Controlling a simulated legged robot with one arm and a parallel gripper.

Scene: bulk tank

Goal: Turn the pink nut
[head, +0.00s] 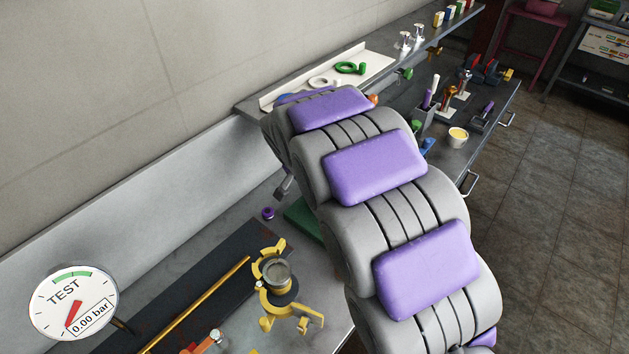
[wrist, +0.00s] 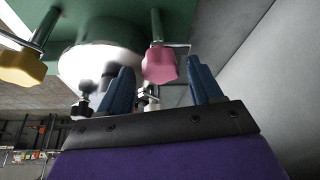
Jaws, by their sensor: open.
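The pink nut (wrist: 159,64) is a lobed knob in the wrist view, on a metal stem under the green plate (wrist: 180,14). My gripper (wrist: 160,68) has two blue fingers standing apart, one on each side of the pink nut in the picture. The jaws are open, and I cannot tell whether either finger touches the nut. In the head view the pink nut and my gripper are hidden behind my arm.
A yellow nut (wrist: 22,68) and a pale round part (wrist: 100,58) are left of the pink nut in the wrist view. A grey surface (wrist: 265,75) lies to the right. The head view shows a brass-yellow clamp (head: 310,318) and a gauge (head: 73,302) reading 0.00 bar.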

